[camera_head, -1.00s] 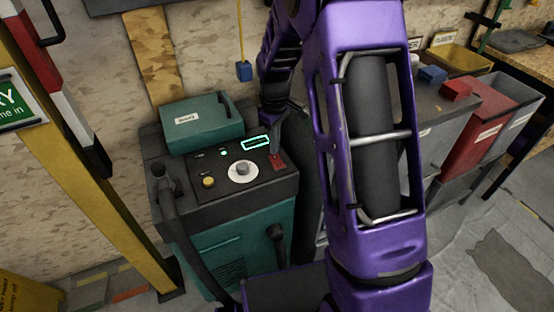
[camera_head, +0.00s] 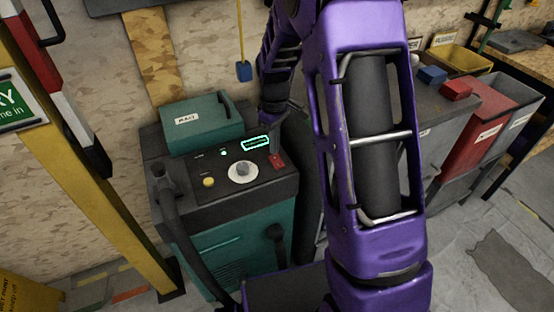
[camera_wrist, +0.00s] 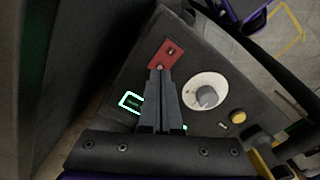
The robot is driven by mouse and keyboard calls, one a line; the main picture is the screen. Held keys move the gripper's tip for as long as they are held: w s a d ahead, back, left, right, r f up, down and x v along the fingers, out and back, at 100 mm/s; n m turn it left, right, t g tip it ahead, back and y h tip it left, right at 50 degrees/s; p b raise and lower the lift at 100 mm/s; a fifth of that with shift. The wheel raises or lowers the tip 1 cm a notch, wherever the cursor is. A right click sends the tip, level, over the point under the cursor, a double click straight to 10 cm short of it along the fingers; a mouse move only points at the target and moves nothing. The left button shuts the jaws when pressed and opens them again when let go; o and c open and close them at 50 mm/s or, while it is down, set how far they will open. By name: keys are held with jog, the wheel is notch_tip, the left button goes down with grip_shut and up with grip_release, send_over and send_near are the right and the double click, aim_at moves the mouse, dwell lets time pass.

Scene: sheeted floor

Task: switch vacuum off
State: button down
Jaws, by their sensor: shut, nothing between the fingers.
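The vacuum (camera_head: 232,240) is a teal and dark grey cabinet standing against the wall. Its sloped dark top panel carries a red switch plate (camera_head: 278,161) at the right end, a lit display (camera_head: 255,143), a white dial with a grey knob (camera_head: 239,172) and a yellow button (camera_head: 208,182). A small green lamp (camera_head: 223,153) glows. In the wrist view, my gripper (camera_wrist: 160,72) is shut and empty, its tips at the near edge of the red switch plate (camera_wrist: 168,54). Contact and the switch's position cannot be told. The display (camera_wrist: 131,102) is lit there too.
A dark hose (camera_head: 168,205) rises at the vacuum's left. A yellow post (camera_head: 100,160) stands further left. Grey and red bins (camera_head: 478,135) stand to the right, behind my purple arm. The floor at the lower right is open.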

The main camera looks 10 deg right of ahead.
jog(key=shift+f, duration=1.2)
dwell(0.9)
jog(key=shift+r+p, duration=2.55)
jog(key=shift+r, duration=1.05)
